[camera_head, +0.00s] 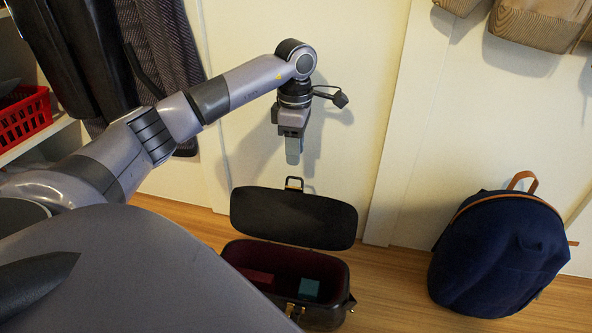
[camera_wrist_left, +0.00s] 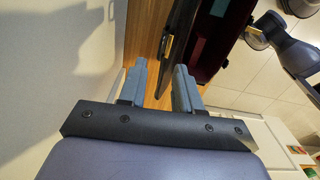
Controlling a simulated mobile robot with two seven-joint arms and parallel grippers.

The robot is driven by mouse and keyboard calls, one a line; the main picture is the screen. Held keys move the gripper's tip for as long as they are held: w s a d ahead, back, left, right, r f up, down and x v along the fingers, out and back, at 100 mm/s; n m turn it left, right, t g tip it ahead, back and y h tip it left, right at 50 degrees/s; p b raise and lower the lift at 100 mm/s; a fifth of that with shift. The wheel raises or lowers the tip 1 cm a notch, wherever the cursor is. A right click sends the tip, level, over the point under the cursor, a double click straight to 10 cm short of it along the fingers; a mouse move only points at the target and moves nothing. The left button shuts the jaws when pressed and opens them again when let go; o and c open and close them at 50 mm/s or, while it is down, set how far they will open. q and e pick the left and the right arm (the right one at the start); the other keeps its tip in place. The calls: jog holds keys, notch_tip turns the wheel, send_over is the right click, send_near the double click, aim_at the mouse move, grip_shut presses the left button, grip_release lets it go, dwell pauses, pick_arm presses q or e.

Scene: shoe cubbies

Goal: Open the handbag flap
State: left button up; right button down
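The handbag (camera_head: 338,312) is a dark case on the floor by the wall. Its black flap (camera_head: 275,216) stands raised at the wall side, so the dark red inside shows. A metal clasp loop (camera_head: 294,184) sits on the flap's upper edge. My left gripper (camera_head: 293,158) is just above this loop, apart from it in the head view. In the left wrist view its fingers (camera_wrist_left: 160,88) are spread with nothing held between them, and the flap (camera_wrist_left: 181,38) lies beyond them. My right gripper is not in view.
A navy backpack (camera_head: 497,252) stands at the right on the wooden floor. Dark clothes hang at the upper left beside a red basket (camera_head: 24,116). Floor between bag and backpack is clear.

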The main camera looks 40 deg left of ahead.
pick_arm(q)
notch_tip(320, 180, down, 6)
jog(key=shift+d+r+b, duration=0.1)
jog(key=shift+r+b, duration=0.05)
jog(key=shift+b, duration=0.15)
grip_shut()
dwell(1.3)
